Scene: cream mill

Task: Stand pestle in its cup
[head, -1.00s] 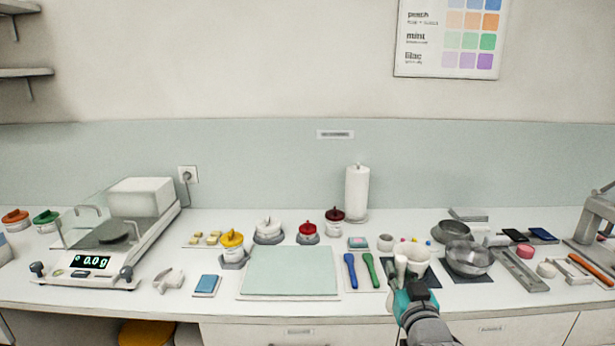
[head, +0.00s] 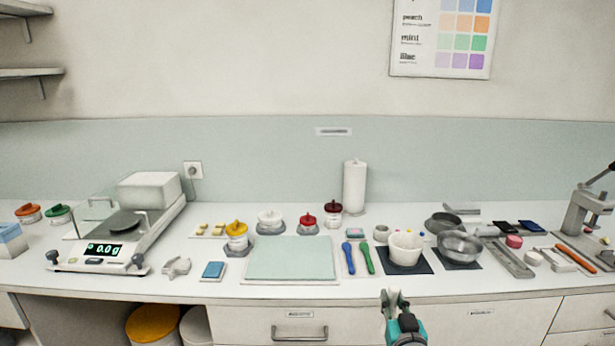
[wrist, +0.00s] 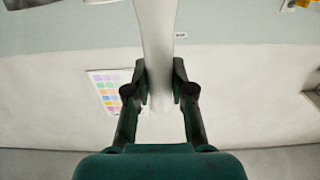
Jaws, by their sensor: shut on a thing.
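My gripper (wrist: 160,88) is shut on the pestle (wrist: 157,40), a long, smooth, off-white rod running up out of the wrist view. In the head view my gripper (head: 396,298) is low in the picture, overlapping the drawer fronts at the counter's front edge; only a small pale part of the pestle shows there. A white mortar bowl (head: 405,249) stands on a dark mat (head: 424,267) beyond my gripper. A small grey-white cup (head: 381,233) stands behind and left of the bowl; I cannot tell for sure that it is the pestle's cup.
Blue (head: 347,257) and green (head: 367,258) spatulas lie left of the mortar. Metal bowls (head: 460,245) and a metal tray (head: 510,259) are to the right. A pale green board (head: 290,258) lies mid-counter, with a scale (head: 105,250) at far left.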

